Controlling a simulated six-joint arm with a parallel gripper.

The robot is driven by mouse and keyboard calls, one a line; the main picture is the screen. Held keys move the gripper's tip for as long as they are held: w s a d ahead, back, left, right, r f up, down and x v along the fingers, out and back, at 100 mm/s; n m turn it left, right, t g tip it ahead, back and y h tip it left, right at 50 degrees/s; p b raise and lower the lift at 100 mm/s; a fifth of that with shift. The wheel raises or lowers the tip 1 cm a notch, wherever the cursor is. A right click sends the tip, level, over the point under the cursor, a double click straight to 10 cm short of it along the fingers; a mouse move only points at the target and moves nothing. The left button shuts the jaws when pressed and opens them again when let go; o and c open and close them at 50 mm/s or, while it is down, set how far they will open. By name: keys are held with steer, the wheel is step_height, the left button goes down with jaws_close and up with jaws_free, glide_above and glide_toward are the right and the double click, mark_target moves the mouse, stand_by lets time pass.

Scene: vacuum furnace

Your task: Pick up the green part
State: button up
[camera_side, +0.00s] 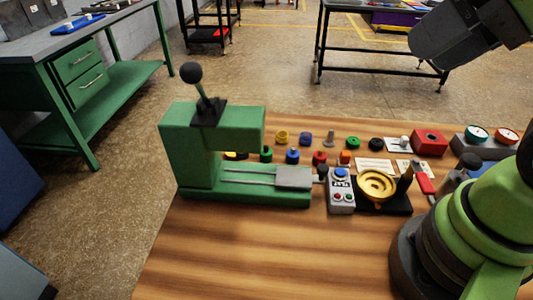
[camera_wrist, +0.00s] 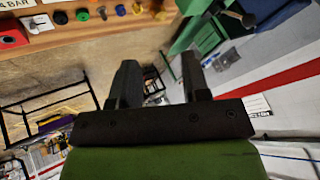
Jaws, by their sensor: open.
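Two small green round parts are on the wooden table in the side view. One green part (camera_side: 353,143) is in the back row, between a grey peg and a black part. Another green part (camera_side: 266,155) is further left, beside the green press. One green part (camera_wrist: 82,14) shows at the top of the wrist view, near the table edge. My gripper (camera_wrist: 160,62) is open, with nothing between its two dark fingers, and points past the table edge toward the floor area. It is well apart from the green parts. In the side view I cannot make out its fingertips.
The green press (camera_side: 190,145) stands at the left of the table (camera_side: 225,250). A button box (camera_side: 341,190), a gold bowl (camera_side: 377,184) and a red block (camera_side: 429,142) stand to its right. The front table area is clear.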

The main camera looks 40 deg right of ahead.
steer(key=o, duration=0.4)
